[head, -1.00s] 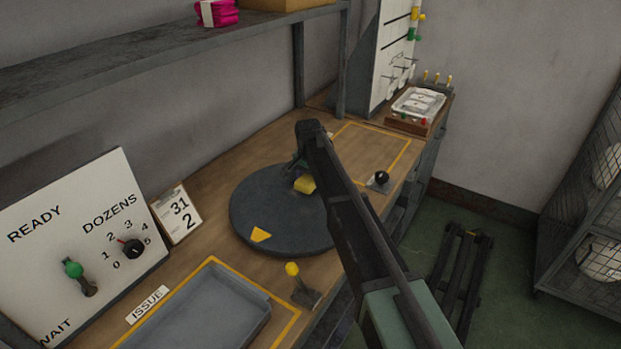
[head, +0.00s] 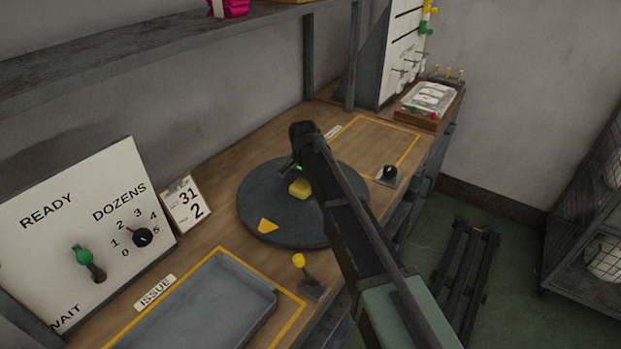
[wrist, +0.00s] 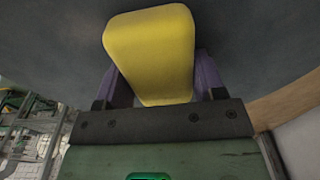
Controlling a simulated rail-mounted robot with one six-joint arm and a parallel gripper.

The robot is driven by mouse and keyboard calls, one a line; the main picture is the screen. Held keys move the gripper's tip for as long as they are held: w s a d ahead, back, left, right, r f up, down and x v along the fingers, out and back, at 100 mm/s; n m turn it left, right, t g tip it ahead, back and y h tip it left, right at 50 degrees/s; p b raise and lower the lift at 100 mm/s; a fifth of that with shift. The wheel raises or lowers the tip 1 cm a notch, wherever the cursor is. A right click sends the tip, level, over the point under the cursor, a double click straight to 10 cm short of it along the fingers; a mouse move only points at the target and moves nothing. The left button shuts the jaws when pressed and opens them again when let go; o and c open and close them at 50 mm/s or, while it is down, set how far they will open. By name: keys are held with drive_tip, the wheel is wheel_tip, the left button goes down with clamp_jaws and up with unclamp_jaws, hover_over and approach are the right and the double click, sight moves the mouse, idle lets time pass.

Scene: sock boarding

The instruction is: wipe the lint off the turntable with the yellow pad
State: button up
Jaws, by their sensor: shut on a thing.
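My gripper (wrist: 154,88) is shut on the pad, which also fills the upper middle of the wrist view (wrist: 150,45) between purple fingers. The dark disc surface (wrist: 50,30) lies behind it there. My arm hides part of the disc's right side. I cannot make out any lint.
A grey tray (head: 215,316) sits in front, beside a yellow-knobbed lever (head: 299,261). A black-knobbed lever (head: 388,173) stands to the right of the disc. A calendar card (head: 186,204) and a dial board (head: 70,245) stand at left. A yellow-outlined area (head: 375,138) is clear.

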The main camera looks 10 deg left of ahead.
sight(299, 187)
drive_tip(key=shift+s+a, duration=0.45)
drive_tip(key=shift+s, duration=0.3)
drive_tip(key=shift+s+a, duration=0.45)
drive_tip(key=shift+s, duration=0.3)
drive_tip(key=shift+s+a, duration=0.4)
drive_tip(key=shift+s, duration=0.4)
drive_tip(key=shift+s+a, duration=0.35)
drive_tip(key=shift+s, duration=0.4)
drive_tip(key=shift+s+d, duration=0.5)
drive_tip(key=shift+d, duration=0.45)
drive_tip(key=shift+w+d, duration=1.1)
drive_tip(key=shift+w, duration=0.9)
drive_tip(key=shift+w+d, duration=1.1)
drive_tip(key=shift+w, duration=0.95)
drive_tip(key=shift+w+d, duration=1.1)
drive_tip(key=shift+w, duration=0.9)
drive_tip(key=shift+s+d, duration=0.6)
drive_tip(key=shift+d, duration=0.35)
drive_tip(key=shift+s+a, duration=0.4)
drive_tip(key=shift+s, duration=0.35)
drive_tip(key=shift+s+a, duration=0.4)
drive_tip(key=shift+s, duration=0.35)
drive_tip(key=shift+s+a, duration=0.85)
drive_tip(key=shift+s, duration=0.65)
drive_tip(key=shift+s+a, duration=0.85)
drive_tip(key=shift+s, duration=0.65)
drive_tip(key=shift+s+a, duration=0.85)
drive_tip(key=shift+s, duration=0.65)
